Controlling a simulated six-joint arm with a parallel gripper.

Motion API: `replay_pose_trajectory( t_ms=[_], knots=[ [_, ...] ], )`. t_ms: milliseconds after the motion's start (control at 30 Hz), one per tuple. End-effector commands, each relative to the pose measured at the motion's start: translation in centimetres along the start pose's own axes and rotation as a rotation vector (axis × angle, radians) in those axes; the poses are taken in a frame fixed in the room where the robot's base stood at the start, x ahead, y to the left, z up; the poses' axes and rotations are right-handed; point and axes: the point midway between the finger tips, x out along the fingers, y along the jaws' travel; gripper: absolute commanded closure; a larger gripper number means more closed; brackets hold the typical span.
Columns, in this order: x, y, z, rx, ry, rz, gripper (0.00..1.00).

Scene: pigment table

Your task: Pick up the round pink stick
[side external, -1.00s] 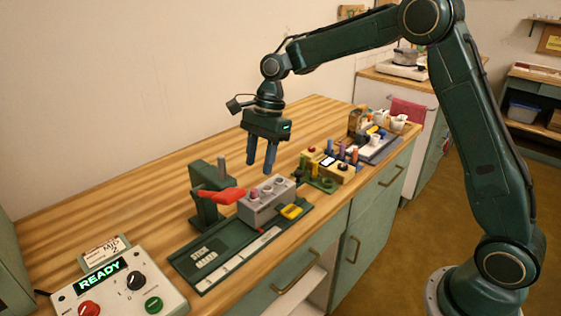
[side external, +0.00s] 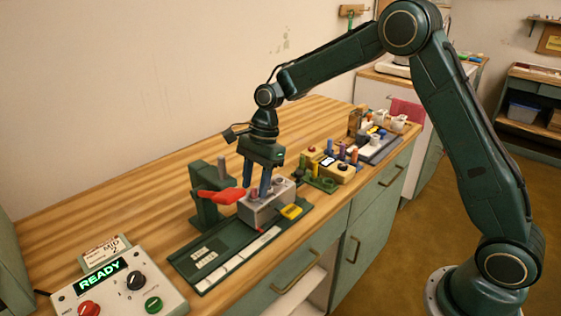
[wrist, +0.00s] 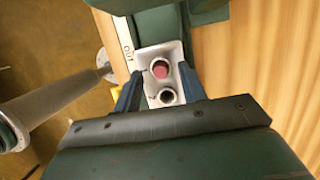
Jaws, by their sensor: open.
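The round pink stick (wrist: 160,70) stands in one hole of a grey block, and its round top shows in the wrist view. The grey block (side external: 265,212) sits on a dark green base plate in the side view. A second hole beside the stick looks empty in the wrist view. My gripper (side external: 257,189) points down at the block with its blue fingers apart. In the wrist view my gripper (wrist: 159,78) has one finger on each side of the block's holes, with the stick between them. I cannot tell whether the fingers touch anything. The fingers mostly hide the stick in the side view.
A red lever (side external: 227,196) on a green stand is close left of the block. A yellow piece (side external: 291,211) is at its right. A control box (side external: 118,290) reading READY is at front left. Several small items stand farther back. The wooden tabletop (side external: 130,190) behind is clear.

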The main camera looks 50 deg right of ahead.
Motion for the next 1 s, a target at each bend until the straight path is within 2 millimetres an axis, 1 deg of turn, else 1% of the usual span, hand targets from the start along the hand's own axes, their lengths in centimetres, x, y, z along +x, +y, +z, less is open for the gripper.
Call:
replay_pose_trajectory(
  t_ms=[467, 500, 700, 1000],
  knots=[
    [0.05, -0.01, -0.01, 0.0, 0.0, 0.0, 0.59],
    [0.05, -0.01, -0.01, 0.0, 0.0, 0.0, 0.63],
    [0.04, -0.01, -0.01, 0.0, 0.0, 0.0, 1.0],
    [0.01, -0.01, 0.0, 0.0, 0.0, -0.001, 1.0]
  ],
)
